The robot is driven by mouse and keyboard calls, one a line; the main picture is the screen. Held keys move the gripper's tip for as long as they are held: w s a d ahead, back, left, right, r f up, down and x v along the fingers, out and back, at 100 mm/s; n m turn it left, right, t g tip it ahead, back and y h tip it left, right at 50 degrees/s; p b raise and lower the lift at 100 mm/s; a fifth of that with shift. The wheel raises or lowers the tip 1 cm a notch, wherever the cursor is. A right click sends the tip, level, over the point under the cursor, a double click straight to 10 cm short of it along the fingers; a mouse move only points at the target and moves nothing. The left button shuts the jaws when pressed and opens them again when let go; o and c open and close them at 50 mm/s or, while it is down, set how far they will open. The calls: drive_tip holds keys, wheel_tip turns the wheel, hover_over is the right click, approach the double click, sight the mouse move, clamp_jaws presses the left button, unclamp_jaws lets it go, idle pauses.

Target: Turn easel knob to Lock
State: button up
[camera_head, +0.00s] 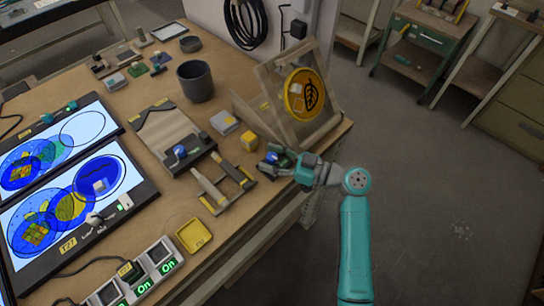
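The easel (269,83) stands at the right end of the workbench and leans back. It carries a round yellow disc (305,95) with a black leaf mark. My gripper (272,162) is just in front of the easel's base, low over the bench's right edge, reaching in from the right. A small blue part (285,160), perhaps the easel knob, shows at my gripper's fingers. I cannot tell whether the fingers touch it or how far they are apart. Any Lock marking is too small or hidden to read.
A wooden stand (222,188) lies left of my gripper. Lit panels (70,200) fill the left. Floor (440,200) at right is clear.

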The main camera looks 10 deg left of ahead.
sight(272, 156)
wheel_tip(272, 156, up, 10)
idle(0.7)
